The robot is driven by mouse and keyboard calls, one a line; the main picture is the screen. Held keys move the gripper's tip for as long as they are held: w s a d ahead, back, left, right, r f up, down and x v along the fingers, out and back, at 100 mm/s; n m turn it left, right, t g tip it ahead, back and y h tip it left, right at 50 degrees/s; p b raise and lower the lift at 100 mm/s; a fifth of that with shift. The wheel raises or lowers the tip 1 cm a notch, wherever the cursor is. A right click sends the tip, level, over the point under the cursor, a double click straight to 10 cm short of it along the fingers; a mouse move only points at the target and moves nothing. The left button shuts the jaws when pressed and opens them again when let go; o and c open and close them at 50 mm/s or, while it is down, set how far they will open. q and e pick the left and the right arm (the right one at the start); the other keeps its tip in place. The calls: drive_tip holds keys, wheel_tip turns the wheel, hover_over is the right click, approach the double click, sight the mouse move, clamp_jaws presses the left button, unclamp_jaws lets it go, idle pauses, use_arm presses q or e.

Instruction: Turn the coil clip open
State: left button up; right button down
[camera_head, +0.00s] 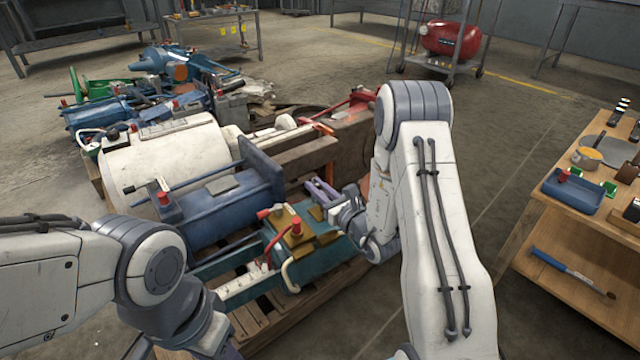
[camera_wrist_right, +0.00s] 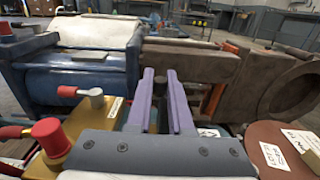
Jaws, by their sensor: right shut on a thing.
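My right gripper (camera_head: 318,190) reaches in from the right, with its lilac fingers over the pallet lot. In the right wrist view its two fingers (camera_wrist_right: 160,100) point away from me and are close together. They are shut on a small dark part between their tips, apparently the coil clip (camera_wrist_right: 159,95). The fingers hide most of it, so I cannot tell how far it is turned. Close by is a teal machine (camera_head: 305,265) with a yellow top and red knobs. My left arm comes in at the lower left; its gripper is cut off by the lower edge.
A blue motor (camera_head: 225,205) and a large white cylinder (camera_head: 165,160) lie beside the teal machine on the wooden pallet (camera_head: 250,318). A brown frame (camera_head: 345,135) stands beyond the fingers. A wooden bench (camera_head: 560,245) with trays is at the right. Floor between is clear.

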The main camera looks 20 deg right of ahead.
drive_tip(key=shift+a+f+m+h, duration=0.1)
drive_tip(key=shift+a+m+h, duration=0.25)
drive_tip(key=shift+m+h, duration=0.55)
drive_tip(key=shift+h, duration=0.3)
drive_tip(key=c, duration=0.8)
unclamp_jaws()
